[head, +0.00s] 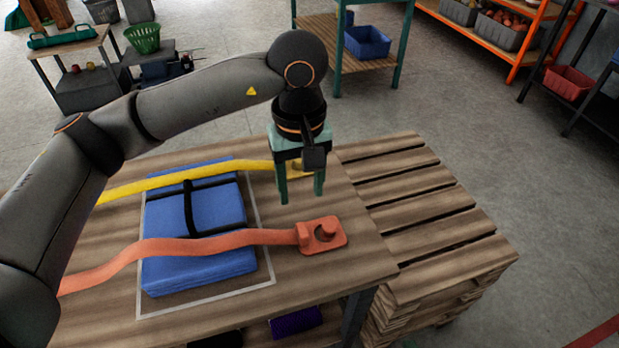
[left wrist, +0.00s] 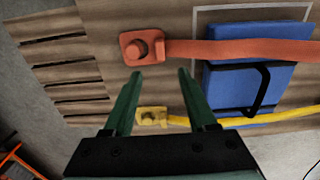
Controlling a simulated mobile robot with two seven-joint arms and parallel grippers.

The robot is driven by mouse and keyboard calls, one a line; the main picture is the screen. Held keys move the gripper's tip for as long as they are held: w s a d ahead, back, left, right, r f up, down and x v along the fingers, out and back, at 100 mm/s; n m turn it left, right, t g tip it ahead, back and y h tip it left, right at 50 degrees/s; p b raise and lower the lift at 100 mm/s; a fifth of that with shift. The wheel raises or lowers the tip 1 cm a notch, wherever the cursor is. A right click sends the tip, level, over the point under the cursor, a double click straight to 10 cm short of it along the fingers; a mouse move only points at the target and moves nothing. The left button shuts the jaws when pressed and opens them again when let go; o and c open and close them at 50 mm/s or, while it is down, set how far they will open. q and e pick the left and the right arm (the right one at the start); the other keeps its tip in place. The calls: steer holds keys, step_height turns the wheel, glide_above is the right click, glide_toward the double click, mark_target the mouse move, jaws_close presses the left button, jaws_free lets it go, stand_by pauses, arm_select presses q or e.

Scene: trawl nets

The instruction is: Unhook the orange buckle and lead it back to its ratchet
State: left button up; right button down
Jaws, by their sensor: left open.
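The orange buckle (head: 322,235) sits at the right end of an orange strap (head: 170,246), near the table's right edge, with a round hook post at it. The orange strap runs left across a blue bundle (head: 205,266). In the left wrist view the orange buckle (left wrist: 143,48) lies just beyond my fingertips. My left gripper (head: 301,200) is open and empty above the table, between the orange buckle and a yellow strap's end. Its two green fingers (left wrist: 157,74) also show in the left wrist view. The ratchet is not visible. My right gripper is not in view.
A yellow strap (head: 120,188) crosses the bundle farther back; its yellow buckle (left wrist: 152,116) shows between my fingers in the left wrist view. A stack of wooden pallets (head: 430,215) stands against the table's right side. Shelves with bins stand farther back, with open floor between.

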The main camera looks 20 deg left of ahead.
mark_target(302, 230)
arm_select(q)
steer(key=f, duration=1.1)
steer(key=shift+s, duration=0.2)
steer(key=shift+f, duration=0.55)
arm_select(e)
steer(key=shift+s+a+f, duration=0.1)
steer(key=shift+s+f, duration=0.3)
arm_select(q)
steer(key=shift+c, duration=0.3)
arm_select(e)
steer(key=shift+w+r, duration=0.1)
arm_select(q)
jaws_close()
steer(key=shift+w+d+b, duration=0.3)
steer(key=shift+d+b, duration=0.1)
steer(key=shift+b, duration=0.15)
arm_select(e)
steer(key=shift+f, duration=0.45)
